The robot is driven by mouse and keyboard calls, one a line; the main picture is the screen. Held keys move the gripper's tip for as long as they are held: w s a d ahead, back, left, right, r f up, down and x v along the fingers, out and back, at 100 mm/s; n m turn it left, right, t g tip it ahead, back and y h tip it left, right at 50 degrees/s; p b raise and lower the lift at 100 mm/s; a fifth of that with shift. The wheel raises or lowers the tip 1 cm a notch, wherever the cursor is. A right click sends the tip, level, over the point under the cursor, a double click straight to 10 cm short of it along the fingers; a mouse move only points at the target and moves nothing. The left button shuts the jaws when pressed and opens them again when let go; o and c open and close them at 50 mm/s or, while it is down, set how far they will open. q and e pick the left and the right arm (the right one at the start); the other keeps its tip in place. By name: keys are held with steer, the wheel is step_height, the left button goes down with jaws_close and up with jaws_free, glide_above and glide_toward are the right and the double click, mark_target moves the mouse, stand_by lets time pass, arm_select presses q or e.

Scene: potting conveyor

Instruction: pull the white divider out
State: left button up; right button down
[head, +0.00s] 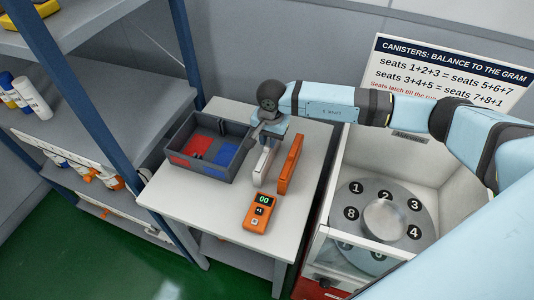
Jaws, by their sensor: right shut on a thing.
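My right gripper (268,137) reaches in from the right and points down over the table, just right of the grey bin. It is shut on the white divider (263,165), a thin upright white plate directly below it. The divider is outside the bin, beside its right wall; I cannot tell whether its lower edge touches the table. The grey bin (175,139) has red and blue floor areas inside. The gripper and wrist hide the bin's right corner and the divider's upper edge. My left gripper is not in view.
An upright orange plate (290,163) stands close to the divider's right. An orange handheld device (260,212) lies in front, its display reading 00. The front left of the table (190,208) is clear. A numbered round plate (364,200) sits in a white-walled enclosure at right; shelves stand at left.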

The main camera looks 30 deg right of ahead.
steer(key=shift+r+p, duration=0.4)
steer(key=shift+r, duration=0.6)
steer(key=shift+r+p, duration=0.45)
steer(key=shift+r, duration=0.7)
steer(key=shift+r+p, duration=0.75)
steer(key=shift+r, duration=1.25)
steer(key=shift+r+p, duration=0.6)
steer(key=shift+r, duration=0.9)
steer(key=shift+r, duration=0.15)
